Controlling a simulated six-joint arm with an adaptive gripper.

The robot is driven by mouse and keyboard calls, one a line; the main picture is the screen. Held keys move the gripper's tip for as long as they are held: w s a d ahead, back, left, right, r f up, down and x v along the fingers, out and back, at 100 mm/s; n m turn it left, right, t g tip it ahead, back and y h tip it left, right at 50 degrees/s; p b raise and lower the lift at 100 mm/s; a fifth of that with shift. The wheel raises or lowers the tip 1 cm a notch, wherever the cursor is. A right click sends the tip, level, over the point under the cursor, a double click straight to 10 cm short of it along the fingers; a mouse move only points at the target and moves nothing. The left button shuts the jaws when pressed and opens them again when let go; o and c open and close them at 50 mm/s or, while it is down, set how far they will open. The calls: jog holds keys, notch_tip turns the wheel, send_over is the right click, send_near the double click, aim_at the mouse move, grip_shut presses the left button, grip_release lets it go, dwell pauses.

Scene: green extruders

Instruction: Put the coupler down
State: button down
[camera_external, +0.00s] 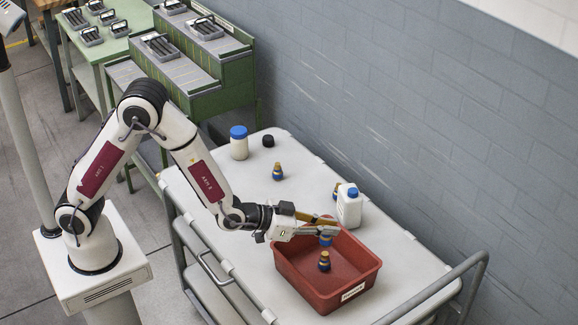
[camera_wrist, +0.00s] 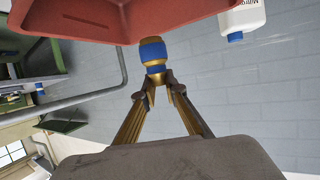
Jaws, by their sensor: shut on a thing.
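My gripper (camera_external: 328,229) is shut on a blue and brass coupler (camera_external: 326,240) and holds it over the red bin (camera_external: 359,277), near the bin's back side. In the wrist view the coupler (camera_wrist: 153,52) sits between the fingertips of my gripper (camera_wrist: 158,80), with the red bin (camera_wrist: 80,27) beside it at the top. A second coupler (camera_external: 324,261) of the same colours stands inside the bin. Another coupler (camera_external: 278,171) stands on the white cart top (camera_external: 215,255), and one more (camera_external: 337,190) is partly hidden behind a white bottle.
The white bottle (camera_external: 349,206) with a blue cap stands close behind the bin. A white jar (camera_external: 239,143) with a blue lid and a small black cap (camera_external: 268,141) stand at the cart's far end. A rail (camera_external: 440,287) edges the cart's near right side.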

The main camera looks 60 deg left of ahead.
aim_at(326, 246)
jog(key=shift+f, duration=1.5)
jog(key=shift+f, duration=2.1)
jog(key=shift+f, duration=0.6)
jog(key=c, duration=2.1)
grip_release()
jog(key=shift+r, duration=0.15)
